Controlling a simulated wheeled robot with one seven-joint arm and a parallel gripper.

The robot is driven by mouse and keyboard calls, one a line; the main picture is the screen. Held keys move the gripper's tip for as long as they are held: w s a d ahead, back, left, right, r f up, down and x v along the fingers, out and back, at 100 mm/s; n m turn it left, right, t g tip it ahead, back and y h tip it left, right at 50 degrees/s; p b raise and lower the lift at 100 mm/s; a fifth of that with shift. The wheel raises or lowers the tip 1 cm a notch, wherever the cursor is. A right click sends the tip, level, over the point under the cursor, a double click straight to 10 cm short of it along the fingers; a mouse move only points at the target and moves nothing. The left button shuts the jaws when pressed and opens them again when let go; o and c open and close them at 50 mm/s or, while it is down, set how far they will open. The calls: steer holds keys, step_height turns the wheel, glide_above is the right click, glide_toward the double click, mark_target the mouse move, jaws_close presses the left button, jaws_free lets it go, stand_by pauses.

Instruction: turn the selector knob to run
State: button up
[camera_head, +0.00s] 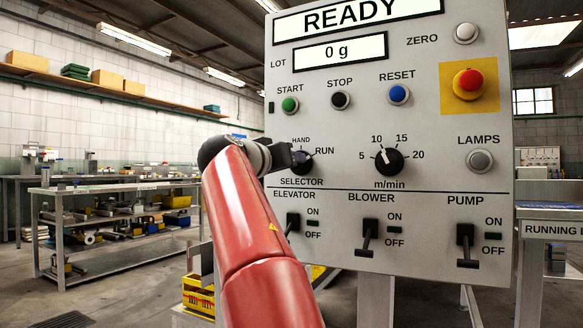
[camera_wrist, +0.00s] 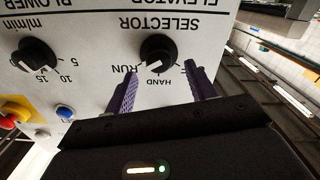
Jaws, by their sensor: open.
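The black selector knob (camera_head: 304,162) sits on the grey panel below the HAND label, with RUN to its upper right. In the wrist view, where the panel appears upside down, the knob (camera_wrist: 158,50) has a white pointer mark. The mark appears to point near HAND and slightly toward RUN; its exact setting is hard to tell. My gripper (camera_head: 292,157) is at the knob from the left in the head view, hiding part of it. In the wrist view my gripper (camera_wrist: 160,68) is open, with one finger on each side of the knob. Gaps show beside the knob, and contact is not visible.
The m/min dial (camera_head: 389,161) is right of the selector. The green START button (camera_head: 290,104) is above it and the elevator switch (camera_head: 293,222) below. A red emergency button (camera_head: 468,80) is at upper right. A workbench (camera_head: 110,187) stands far left.

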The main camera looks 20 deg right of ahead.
steer(key=shift+v, duration=1.75)
steer(key=shift+d, duration=0.1)
steer(key=s+f+n+g+y, duration=0.15)
steer(key=s+f+y, duration=0.25)
steer(key=f, duration=0.5)
steer(key=s+f+n+y, duration=0.3)
steer(key=s+f, duration=0.2)
steer(key=f, duration=0.5)
steer(key=s+a+f+n+g+y, duration=0.2)
steer(key=s+a+f+y, duration=0.3)
steer(key=s+f, duration=0.75)
steer(key=s+a+f+n+g+y, duration=0.15)
steer(key=s+a+f, duration=0.6)
steer(key=f, duration=0.75)
step_height(320, 180, up, 13)
steer(key=s+d+p, duration=0.1)
steer(key=p, duration=1.2)
steer(key=shift+y, duration=0.35)
steer(key=shift+s, duration=0.1)
